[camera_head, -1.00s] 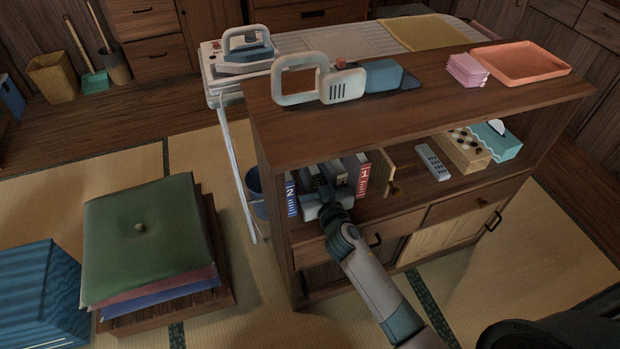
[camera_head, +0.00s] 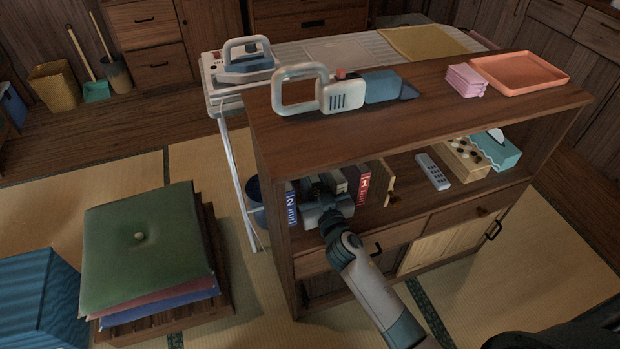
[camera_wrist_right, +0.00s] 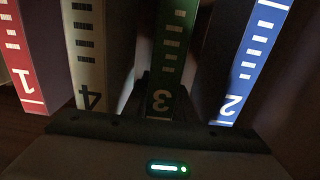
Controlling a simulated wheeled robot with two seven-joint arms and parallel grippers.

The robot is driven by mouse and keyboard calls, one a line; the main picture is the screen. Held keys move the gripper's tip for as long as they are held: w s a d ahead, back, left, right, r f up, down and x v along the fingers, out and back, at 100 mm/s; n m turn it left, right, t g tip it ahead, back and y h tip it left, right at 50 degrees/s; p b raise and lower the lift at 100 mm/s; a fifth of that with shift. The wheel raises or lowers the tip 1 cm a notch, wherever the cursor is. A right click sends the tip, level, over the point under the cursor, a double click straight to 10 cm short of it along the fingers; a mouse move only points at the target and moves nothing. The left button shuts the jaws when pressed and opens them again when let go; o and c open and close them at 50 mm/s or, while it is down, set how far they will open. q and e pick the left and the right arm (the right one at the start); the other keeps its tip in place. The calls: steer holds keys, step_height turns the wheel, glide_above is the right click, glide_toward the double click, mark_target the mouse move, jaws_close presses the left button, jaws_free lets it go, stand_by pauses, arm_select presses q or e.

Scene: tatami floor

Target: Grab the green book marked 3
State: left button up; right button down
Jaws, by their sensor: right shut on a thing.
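The green book marked 3 (camera_wrist_right: 172,50) stands in the middle of the right wrist view, its spine facing me. My right gripper (camera_wrist_right: 158,98) is shut on its lower spine, a dark finger on each side. In the head view my right gripper (camera_head: 326,205) is at the cabinet's open shelf, among the books, and hides most of the green book. The blue book marked 2 (camera_head: 291,207) stands to the left of the gripper there, and the red book marked 1 (camera_head: 364,184) to the right. My left gripper is not in view.
The light book marked 4 (camera_wrist_right: 86,50) is close to the green one. A wooden bookend (camera_head: 386,184), a remote (camera_head: 433,171) and a tissue box (camera_head: 500,153) share the shelf. The cabinet top (camera_head: 430,105) is just above. A cushion stack (camera_head: 140,250) stands at left.

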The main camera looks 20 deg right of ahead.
step_height(320, 180, up, 10)
steer(key=p, duration=0.2)
steer(key=shift+f+p, duration=0.2)
steer(key=shift+p, duration=0.1)
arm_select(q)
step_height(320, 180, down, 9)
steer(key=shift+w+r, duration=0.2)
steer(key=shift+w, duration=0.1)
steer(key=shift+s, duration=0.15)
arm_select(e)
steer(key=shift+s+f, duration=0.1)
